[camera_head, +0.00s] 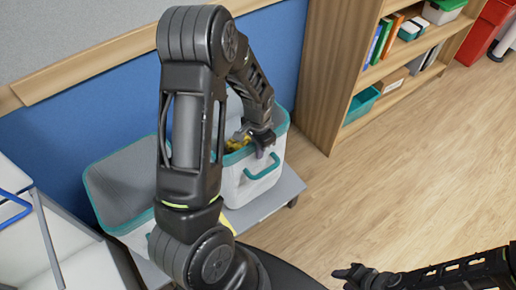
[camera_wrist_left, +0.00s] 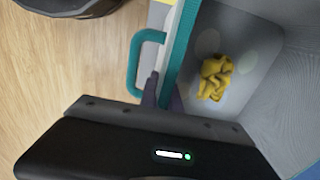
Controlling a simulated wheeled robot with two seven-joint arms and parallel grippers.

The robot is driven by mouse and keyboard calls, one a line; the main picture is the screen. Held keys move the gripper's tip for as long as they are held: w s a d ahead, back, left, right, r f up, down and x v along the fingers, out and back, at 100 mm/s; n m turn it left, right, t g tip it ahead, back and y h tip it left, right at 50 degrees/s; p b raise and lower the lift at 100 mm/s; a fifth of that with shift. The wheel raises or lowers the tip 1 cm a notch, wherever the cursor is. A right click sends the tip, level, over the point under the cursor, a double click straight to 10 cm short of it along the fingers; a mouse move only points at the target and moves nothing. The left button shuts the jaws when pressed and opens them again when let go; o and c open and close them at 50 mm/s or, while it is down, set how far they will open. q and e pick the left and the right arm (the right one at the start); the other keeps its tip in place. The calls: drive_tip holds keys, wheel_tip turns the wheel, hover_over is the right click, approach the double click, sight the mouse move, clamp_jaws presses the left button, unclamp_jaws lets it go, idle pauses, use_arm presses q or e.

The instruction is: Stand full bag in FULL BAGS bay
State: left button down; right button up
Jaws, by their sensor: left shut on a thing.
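A white bin or bag with a teal rim and teal handle (camera_head: 262,178) stands upright on a low grey platform. My left gripper (camera_head: 263,147) is shut on its near rim, beside the handle. In the left wrist view the fingers (camera_wrist_left: 163,92) straddle the teal rim (camera_wrist_left: 180,60). A crumpled yellow thing (camera_wrist_left: 215,77) lies inside on the grey bottom. My right gripper (camera_head: 352,274) is low at the right over the floor, apart from everything; its jaws are too small and dark to read. No FULL BAGS lettering is readable.
A second teal-rimmed container (camera_head: 112,200) stands to the left, partly behind my left arm. The grey platform (camera_head: 280,196) runs along a blue wall panel (camera_head: 60,150). A wooden shelf (camera_head: 335,80) stands back right. A white frame cart (camera_head: 60,245) is at left. The wooden floor (camera_head: 400,190) is clear.

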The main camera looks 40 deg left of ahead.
use_arm(q)
drive_tip(key=shift+f, duration=1.6)
drive_tip(key=c, duration=1.6)
unclamp_jaws()
drive_tip(key=shift+r, duration=0.25)
wheel_tip(320, 180, up, 12)
drive_tip(key=shift+f+p, duration=0.1)
drive_tip(key=shift+p, duration=0.45)
drive_tip(key=shift+f, duration=0.1)
